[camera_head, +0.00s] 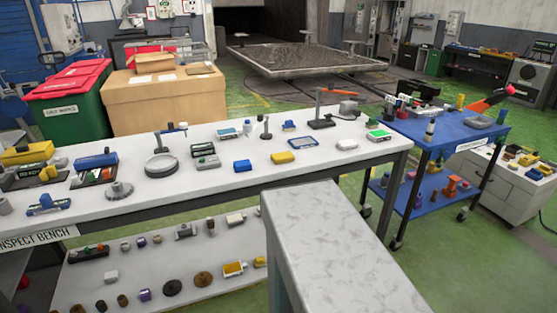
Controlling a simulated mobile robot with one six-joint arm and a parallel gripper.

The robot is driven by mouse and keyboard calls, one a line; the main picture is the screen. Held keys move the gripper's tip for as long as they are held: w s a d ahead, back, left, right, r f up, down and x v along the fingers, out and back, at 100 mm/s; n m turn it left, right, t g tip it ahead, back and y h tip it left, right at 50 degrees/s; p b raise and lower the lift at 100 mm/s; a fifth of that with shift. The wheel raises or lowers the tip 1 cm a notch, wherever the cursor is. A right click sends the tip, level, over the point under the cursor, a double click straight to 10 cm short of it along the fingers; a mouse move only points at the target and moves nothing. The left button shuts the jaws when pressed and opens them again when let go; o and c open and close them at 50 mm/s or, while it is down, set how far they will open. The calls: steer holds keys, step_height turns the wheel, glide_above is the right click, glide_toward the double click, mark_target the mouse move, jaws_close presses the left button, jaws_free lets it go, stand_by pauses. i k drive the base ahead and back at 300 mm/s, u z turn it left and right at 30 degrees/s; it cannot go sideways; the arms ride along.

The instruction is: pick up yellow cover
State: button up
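Several yellow things lie about, and I cannot tell for sure which one is the yellow cover. A small yellow block-like piece (283,157) lies on the white inspection bench (225,178), right of a blue piece (242,166). A larger yellow piece (28,154) sits at the bench's far left, on or against a dark item. A yellow and white piece (234,269) lies on the shelf below the bench. My gripper is not in view.
A pale mottled block (335,240) fills the lower middle, in front of the bench. A blue cart (450,128) stands right of the bench, crowded with tools. Cardboard box (165,100) and green bin (72,110) stand behind. Green floor is clear at lower right.

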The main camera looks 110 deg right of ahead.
mark_target(283, 158)
steer(key=u, duration=0.7)
steer(key=k, duration=0.15)
steer(key=z, duration=3)
steer(key=k, duration=0.6)
steer(key=u, duration=0.2)
steer(key=i, duration=0.3)
